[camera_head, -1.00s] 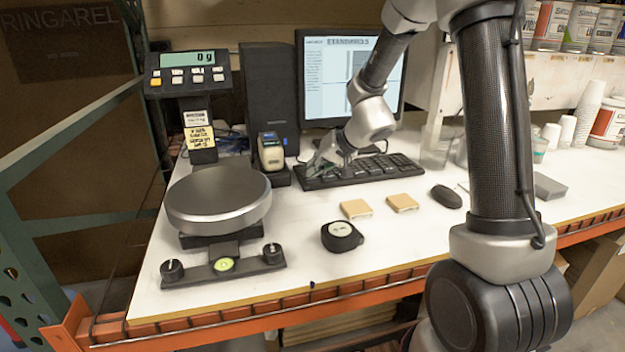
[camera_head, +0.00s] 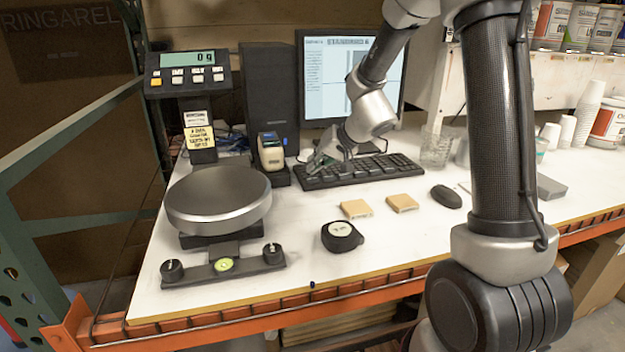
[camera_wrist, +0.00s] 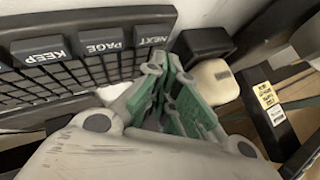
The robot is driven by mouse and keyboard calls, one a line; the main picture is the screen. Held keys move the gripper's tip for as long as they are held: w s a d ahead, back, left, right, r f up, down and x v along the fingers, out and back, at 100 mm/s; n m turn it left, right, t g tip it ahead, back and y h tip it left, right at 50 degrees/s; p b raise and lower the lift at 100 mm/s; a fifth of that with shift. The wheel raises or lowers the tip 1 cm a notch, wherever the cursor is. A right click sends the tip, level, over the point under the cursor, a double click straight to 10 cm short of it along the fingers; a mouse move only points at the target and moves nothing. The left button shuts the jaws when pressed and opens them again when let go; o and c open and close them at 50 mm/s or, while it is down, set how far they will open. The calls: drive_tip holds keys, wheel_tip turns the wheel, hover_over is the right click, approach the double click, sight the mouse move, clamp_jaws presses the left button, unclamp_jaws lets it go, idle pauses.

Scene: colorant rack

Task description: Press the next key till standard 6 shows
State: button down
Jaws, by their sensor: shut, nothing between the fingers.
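The keyboard (camera_head: 360,169) lies on the white table below the monitor (camera_head: 338,90), whose screen has a heading and grey panels; its number is too small to read surely. In the wrist view the keyboard (camera_wrist: 60,75) shows upside down, with big dark keys: the NEXT key (camera_wrist: 151,38), the PAGE key (camera_wrist: 102,43) and the KEEP key (camera_wrist: 42,51). My gripper (camera_wrist: 166,62) is shut and empty, fingertips beside the NEXT key's near side; I cannot tell whether they touch it. In the head view my gripper (camera_head: 316,166) is over the keyboard's left end.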

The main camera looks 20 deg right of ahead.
sight(314, 177)
drive_tip(key=shift+r, duration=2.5)
drive_tip(key=shift+s+a+m, duration=0.1)
drive_tip(key=shift+m, duration=0.2)
drive_tip(key=s+d+f+g, duration=0.1)
drive_tip(key=s+g, duration=0.1)
drive_tip(key=s, duration=0.4)
drive_tip(key=s+d+f+g, duration=0.1)
drive_tip(key=s+d+g, duration=0.1)
drive_tip(key=s, duration=0.5)
drive_tip(key=s+d+r+n+h, duration=0.1)
drive_tip(key=s+d+r, duration=0.3)
drive_tip(key=s, duration=0.6)
drive_tip(key=s+d+r+n+t+h, duration=0.1)
drive_tip(key=s+d+r+h, duration=0.3)
drive_tip(key=s+d, duration=0.3)
drive_tip(key=shift+s+r, duration=0.65)
drive_tip(key=shift+s, duration=1.55)
